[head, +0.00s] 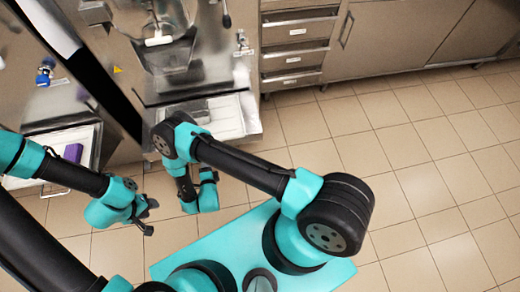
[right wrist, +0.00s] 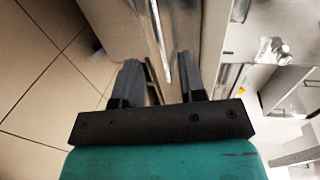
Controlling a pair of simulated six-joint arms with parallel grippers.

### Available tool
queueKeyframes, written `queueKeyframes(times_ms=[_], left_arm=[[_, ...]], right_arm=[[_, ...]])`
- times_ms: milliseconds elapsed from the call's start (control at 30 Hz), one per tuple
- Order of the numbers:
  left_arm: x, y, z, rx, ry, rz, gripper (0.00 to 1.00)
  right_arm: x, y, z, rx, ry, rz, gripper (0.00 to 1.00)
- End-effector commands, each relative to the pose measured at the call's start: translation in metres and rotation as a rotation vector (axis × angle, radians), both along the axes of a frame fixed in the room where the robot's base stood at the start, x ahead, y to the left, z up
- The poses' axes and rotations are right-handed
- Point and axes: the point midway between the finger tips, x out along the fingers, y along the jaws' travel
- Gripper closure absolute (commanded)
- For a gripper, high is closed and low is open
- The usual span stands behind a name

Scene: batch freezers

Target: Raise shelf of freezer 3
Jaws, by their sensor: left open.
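Two steel freezers show in the head view. The middle one (head: 205,20) has a spout with a white tip and a steel shelf-like part (head: 178,68) below it. I cannot tell which is freezer 3. My left gripper (head: 150,216) is open and empty above the floor, below the left freezer's front. My right wrist (head: 207,190) hangs in front of the middle freezer; its fingers are hidden in that view. In the right wrist view my right gripper (right wrist: 158,82) has its fingers apart, with a steel panel edge beyond and between them. I cannot tell if they touch it.
A white tray (head: 246,112) sits low on the middle freezer. A purple block (head: 73,152) lies in the left freezer's tray. Steel drawers (head: 292,55) and cabinets (head: 398,35) line the back. The tiled floor (head: 430,160) on the right is clear.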

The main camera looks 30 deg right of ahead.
Motion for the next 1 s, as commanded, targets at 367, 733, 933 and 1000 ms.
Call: queueKeyframes(times_ms=[367, 733, 933, 1000], left_arm=[[0.0, 0.0, 0.0, 0.0, 0.0, 0.0, 0.57], [0.0, 0.0, 0.0, 0.0, 0.0, 0.0, 0.57], [0.0, 0.0, 0.0, 0.0, 0.0, 0.0, 0.57], [0.0, 0.0, 0.0, 0.0, 0.0, 0.0, 0.57]], right_arm=[[-0.055, 0.019, 0.012, -0.002, 0.001, 0.005, 0.62], [-0.09, 0.03, 0.02, -0.001, 0.001, 0.003, 0.62], [-0.088, 0.028, 0.023, -0.011, 0.043, 0.004, 0.62], [-0.084, 0.025, 0.023, -0.021, 0.073, 0.011, 0.62]])
